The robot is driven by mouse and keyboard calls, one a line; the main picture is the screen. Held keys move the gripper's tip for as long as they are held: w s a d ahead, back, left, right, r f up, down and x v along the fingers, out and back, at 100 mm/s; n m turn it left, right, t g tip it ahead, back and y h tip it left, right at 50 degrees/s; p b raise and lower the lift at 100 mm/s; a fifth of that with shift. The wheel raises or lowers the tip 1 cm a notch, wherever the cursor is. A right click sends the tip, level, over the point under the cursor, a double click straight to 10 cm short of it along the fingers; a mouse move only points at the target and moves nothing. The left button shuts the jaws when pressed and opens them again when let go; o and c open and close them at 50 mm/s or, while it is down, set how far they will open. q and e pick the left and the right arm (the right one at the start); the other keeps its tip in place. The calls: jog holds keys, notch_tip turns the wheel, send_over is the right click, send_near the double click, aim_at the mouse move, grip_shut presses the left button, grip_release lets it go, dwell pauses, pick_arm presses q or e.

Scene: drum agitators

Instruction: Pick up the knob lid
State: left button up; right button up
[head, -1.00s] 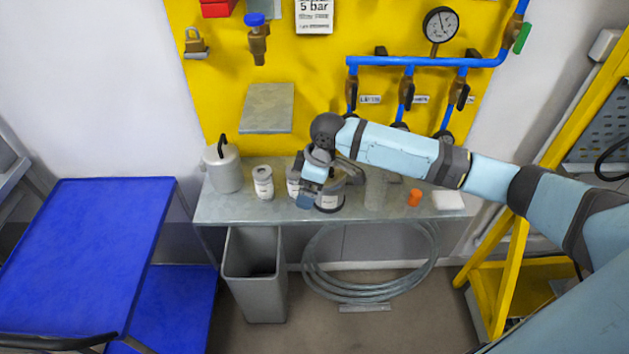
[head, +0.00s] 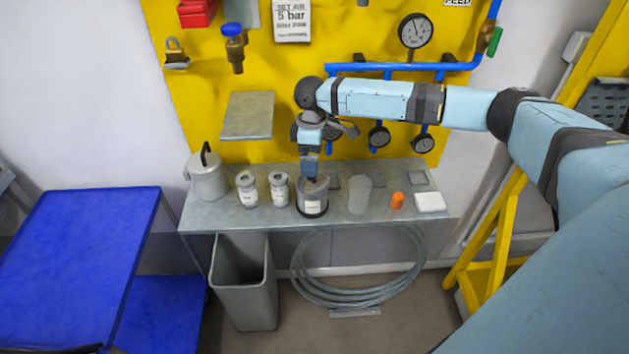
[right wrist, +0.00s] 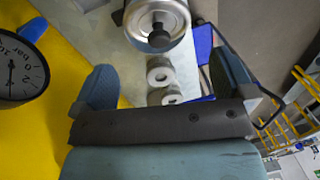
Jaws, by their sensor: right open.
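The knob lid (right wrist: 172,18) is a round silvery lid with a black knob (right wrist: 158,38) in the right wrist view. It sits on a dark-banded container with a white label (head: 312,208) on the shelf in the head view, where my gripper mostly hides the lid. My right gripper (head: 310,177) points down just above this container. In the right wrist view its two blue fingers (right wrist: 165,78) are spread wide with nothing between them, and the knob lies ahead of the gap. My left gripper is not in view.
Two white jars (head: 247,190) (head: 279,189) and a handled canister (head: 207,180) stand left of the container. A grey cylinder (head: 358,195), an orange piece (head: 397,200) and a white block (head: 430,202) are right. Pipes and gauges (head: 415,31) are on the yellow panel behind.

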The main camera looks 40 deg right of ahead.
aim_at(313, 180)
jog(key=shift+s+f+p, duration=0.25)
jog(key=shift+f+p, duration=0.05)
jog(key=shift+f, duration=1.2)
jog(key=shift+s+f+p, duration=0.2)
jog(key=shift+f+p, duration=0.1)
jog(key=shift+f, duration=1.15)
jog(key=c, duration=0.8)
jog(key=shift+r, duration=0.1)
